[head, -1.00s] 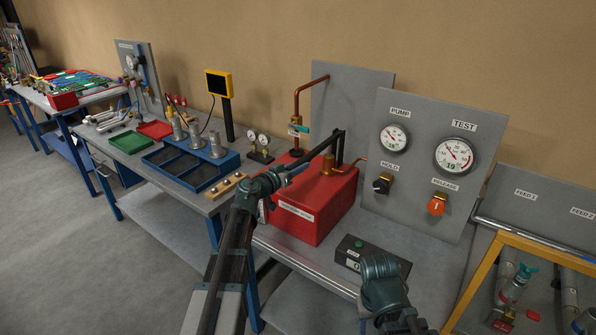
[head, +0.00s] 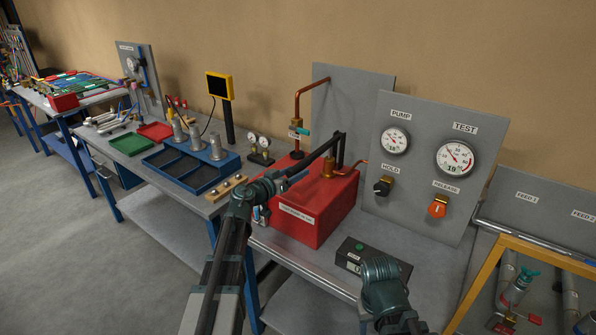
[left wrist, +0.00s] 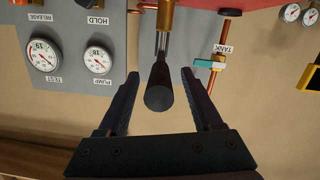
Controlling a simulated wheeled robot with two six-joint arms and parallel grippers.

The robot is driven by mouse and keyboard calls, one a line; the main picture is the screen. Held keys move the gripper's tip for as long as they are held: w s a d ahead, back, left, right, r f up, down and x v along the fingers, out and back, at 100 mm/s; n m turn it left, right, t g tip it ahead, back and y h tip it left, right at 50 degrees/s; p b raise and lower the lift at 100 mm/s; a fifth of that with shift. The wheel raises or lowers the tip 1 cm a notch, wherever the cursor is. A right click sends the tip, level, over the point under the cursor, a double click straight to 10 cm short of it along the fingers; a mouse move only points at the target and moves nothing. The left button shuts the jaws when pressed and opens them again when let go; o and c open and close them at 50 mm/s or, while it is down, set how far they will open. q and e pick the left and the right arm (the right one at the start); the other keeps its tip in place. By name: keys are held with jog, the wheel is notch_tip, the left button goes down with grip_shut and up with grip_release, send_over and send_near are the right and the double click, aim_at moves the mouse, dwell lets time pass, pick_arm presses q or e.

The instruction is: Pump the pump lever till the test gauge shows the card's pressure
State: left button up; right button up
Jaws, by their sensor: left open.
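The black pump lever (head: 325,149) slants down toward the left from its post on the red pump box (head: 325,205). My left gripper (head: 292,178) is at the lever's lower end. In the left wrist view the round end of the lever (left wrist: 160,97) lies between the two spread fingers (left wrist: 160,72), with space on both sides. I cannot make out a pressure card. My right arm shows at the lower middle; its jaws are not visible.
A black hold knob (head: 383,186) and orange release knob (head: 437,207) sit under the gauges. A black box with a green button (head: 360,247) is in front. A copper pipe with a teal tank valve (head: 303,131) rises behind the pump box. A yellow frame (head: 480,270) stands at right.

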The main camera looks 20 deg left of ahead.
pick_arm(q)
jog(key=p+v, duration=0.1)
jog(key=v, duration=1)
jog(key=shift+s, duration=0.4)
dwell(1.0)
jog(key=shift+t, duration=0.9)
jog(key=b+x, duration=0.1)
jog(key=x, duration=0.3)
jog(key=b+x, duration=0.1)
jog(key=x, duration=0.3)
jog(key=f+b+x, duration=0.1)
jog(key=x, duration=0.3)
jog(key=shift+w+d+f+b, duration=0.15)
jog(key=shift+w+b, duration=0.1)
jog(key=shift+b, duration=0.15)
grip_shut()
dwell(0.5)
